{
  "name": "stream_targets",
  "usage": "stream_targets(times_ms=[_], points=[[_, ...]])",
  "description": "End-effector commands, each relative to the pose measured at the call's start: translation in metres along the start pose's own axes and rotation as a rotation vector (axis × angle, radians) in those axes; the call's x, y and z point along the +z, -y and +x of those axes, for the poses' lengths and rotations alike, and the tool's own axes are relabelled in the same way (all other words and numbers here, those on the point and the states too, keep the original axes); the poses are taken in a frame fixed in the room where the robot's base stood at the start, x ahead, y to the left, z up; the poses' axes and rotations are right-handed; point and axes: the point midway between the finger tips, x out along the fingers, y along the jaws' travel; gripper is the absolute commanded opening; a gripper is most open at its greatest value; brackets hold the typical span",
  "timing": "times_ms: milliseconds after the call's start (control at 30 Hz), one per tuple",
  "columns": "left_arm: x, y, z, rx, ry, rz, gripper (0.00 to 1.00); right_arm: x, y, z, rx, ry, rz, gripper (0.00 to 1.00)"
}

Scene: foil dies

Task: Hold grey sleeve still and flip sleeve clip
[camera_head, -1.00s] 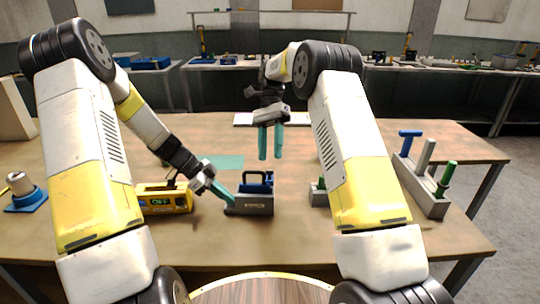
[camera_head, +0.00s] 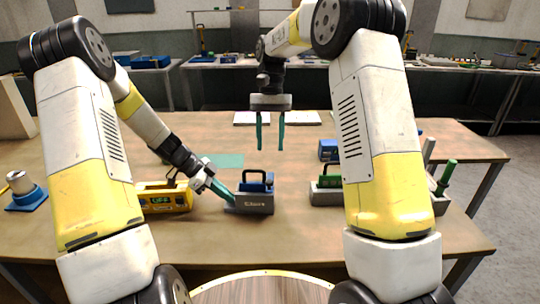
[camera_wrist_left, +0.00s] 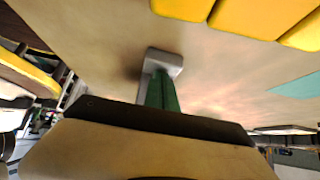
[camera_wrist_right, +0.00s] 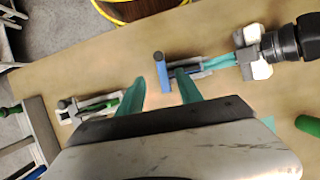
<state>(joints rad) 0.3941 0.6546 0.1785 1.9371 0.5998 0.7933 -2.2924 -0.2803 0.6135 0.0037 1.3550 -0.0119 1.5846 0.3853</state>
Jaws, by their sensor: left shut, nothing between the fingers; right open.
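The grey sleeve (camera_head: 254,204) stands on the wooden table left of centre, with a blue part (camera_head: 257,184) and a dark loop-shaped handle on top. The sleeve's grey end also shows in the left wrist view (camera_wrist_left: 167,58). I cannot tell which piece is the clip. My left gripper (camera_head: 229,196) is shut and empty, its teal fingertips against or very close to the sleeve's left end. My right gripper (camera_head: 270,145) is open and empty, pointing down in the air above and behind the sleeve. In the right wrist view a blue bar (camera_wrist_right: 161,72) shows between its fingers, below them.
A yellow device (camera_head: 165,197) stands left of the sleeve, close to my left wrist. A grey holder with a green part (camera_head: 325,190) stands to the right, with a blue block (camera_head: 328,150) behind it. A rack with a green peg (camera_head: 446,178) is partly hidden by my right arm.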

Motion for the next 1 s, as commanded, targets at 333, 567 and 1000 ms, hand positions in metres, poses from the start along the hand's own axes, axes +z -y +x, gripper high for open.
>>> stream_targets(times_ms=[333, 567, 1000], points=[[0.003, -0.002, 0.002, 0.005, 0.003, -0.003, 0.0, 0.0, 0.0, 0.04, 0.0, 0.0, 0.001, 0.42], [0.003, -0.002, 0.002, 0.004, 0.003, -0.003, 0.0, 0.0, 0.0, 0.042, 0.0, 0.0, 0.001, 0.42], [0.003, -0.002, 0.002, 0.004, 0.003, -0.003, 0.0, 0.0, 0.0, 0.042, 0.0, 0.0, 0.001, 0.0]])
